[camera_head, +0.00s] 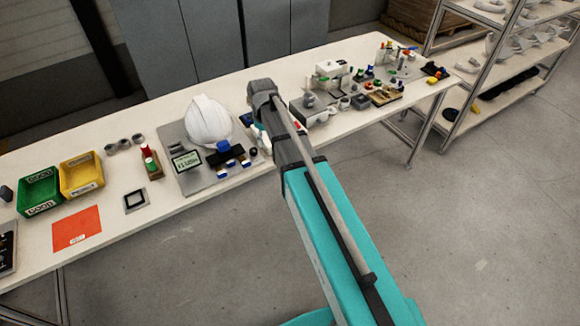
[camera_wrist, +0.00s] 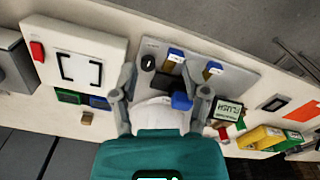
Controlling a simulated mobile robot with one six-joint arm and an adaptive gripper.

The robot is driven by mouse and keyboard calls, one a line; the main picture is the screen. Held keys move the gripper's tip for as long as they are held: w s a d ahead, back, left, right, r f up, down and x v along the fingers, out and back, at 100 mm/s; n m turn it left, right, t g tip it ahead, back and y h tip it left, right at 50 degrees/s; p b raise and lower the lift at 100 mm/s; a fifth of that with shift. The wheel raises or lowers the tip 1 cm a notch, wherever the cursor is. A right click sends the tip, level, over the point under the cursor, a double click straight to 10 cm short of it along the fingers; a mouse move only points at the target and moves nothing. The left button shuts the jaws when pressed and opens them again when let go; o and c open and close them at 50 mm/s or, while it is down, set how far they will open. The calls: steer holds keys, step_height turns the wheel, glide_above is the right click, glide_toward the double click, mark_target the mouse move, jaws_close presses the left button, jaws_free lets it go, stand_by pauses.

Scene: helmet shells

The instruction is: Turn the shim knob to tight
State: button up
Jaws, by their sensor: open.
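The white helmet shell (camera_head: 208,122) sits on a grey plate (camera_head: 199,185) on the bench. In front of it is a dark fixture (camera_head: 227,156) with blue parts. In the wrist view a round blue knob (camera_wrist: 181,101) shows beside the shell (camera_wrist: 152,112), and a black round knob (camera_wrist: 147,63) lies near the plate's edge. I cannot tell which is the shim knob, nor read its setting. My gripper (camera_wrist: 160,84) is open, its fingers spread on either side of the shell and blue knob in the picture. Contact is not visible. In the head view my arm hides the gripper.
A small display (camera_head: 186,161) stands on the plate. Yellow (camera_head: 82,175) and green (camera_head: 39,191) bins and an orange sheet (camera_head: 77,229) lie to the left. Other stations crowd the bench to the right. A white panel with a red switch (camera_wrist: 38,51) is left in the wrist view.

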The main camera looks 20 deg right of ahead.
steer(key=s+d+m, duration=0.4)
steer(key=s+m, duration=0.2)
steer(key=s, duration=0.9)
steer(key=shift+s+r+m+p, duration=0.15)
steer(key=shift+r+m+p, duration=0.15)
steer(key=shift+r+p, duration=0.1)
steer(key=shift+d, duration=0.1)
steer(key=shift+s+d+m, duration=0.2)
steer(key=shift+s+m, duration=0.3)
steer(key=shift+s, duration=0.55)
